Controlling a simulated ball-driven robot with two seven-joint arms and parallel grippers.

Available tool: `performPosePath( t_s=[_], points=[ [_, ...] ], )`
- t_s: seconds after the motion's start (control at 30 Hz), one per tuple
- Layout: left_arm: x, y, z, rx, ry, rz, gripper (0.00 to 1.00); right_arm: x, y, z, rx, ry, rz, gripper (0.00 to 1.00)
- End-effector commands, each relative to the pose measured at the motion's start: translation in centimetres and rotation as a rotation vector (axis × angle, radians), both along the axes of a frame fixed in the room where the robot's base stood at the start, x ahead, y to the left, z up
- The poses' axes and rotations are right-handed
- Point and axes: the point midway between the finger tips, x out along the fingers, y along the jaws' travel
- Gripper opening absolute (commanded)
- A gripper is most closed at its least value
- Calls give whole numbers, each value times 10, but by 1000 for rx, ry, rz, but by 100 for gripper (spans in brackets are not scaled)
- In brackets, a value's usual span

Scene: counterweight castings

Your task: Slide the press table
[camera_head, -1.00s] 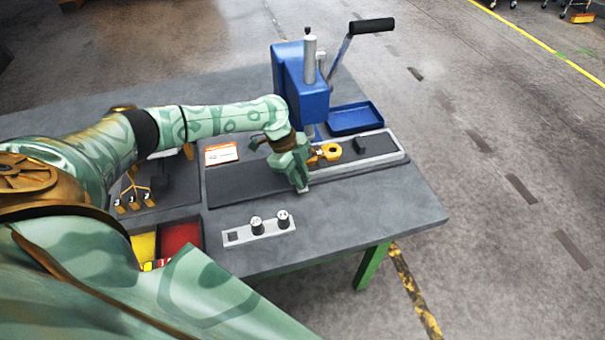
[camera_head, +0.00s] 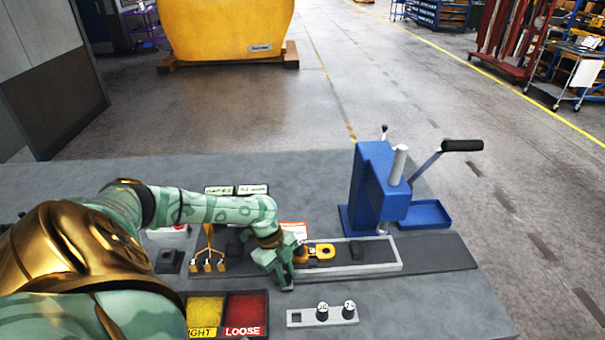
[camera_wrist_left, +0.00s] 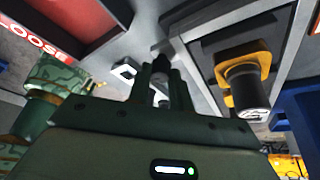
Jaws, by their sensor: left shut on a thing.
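The press table (camera_head: 397,268) is a long tray with a pale grey frame, lying on a dark rail (camera_head: 455,252). My right gripper is not in view.
A grey plate (camera_head: 295,318) with two dark knobs lies in front. A yellow and red bin (camera_head: 268,305) is to the left, a forked yellow stand (camera_head: 208,255) behind it. A blue tray (camera_head: 445,222) is right of the press. The rail's right end is clear.

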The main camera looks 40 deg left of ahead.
Motion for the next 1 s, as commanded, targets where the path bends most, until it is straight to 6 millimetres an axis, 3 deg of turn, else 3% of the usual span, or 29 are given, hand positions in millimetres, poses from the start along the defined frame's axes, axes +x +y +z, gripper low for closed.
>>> performPosePath(
  t_s=[0.57, 0.6, 0.67, 1.0],
  points=[
    [-10, 10, 0, 3, 0, 0, 0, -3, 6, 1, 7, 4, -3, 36],
    [-10, 10, 0, 4, 1, 0, 29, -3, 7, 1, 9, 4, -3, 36],
    [-10, 9, 0, 3, 1, 0, 43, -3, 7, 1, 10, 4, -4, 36],
    [-9, 10, 4, 0, -2, 1, 43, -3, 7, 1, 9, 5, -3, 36]
  ],
)
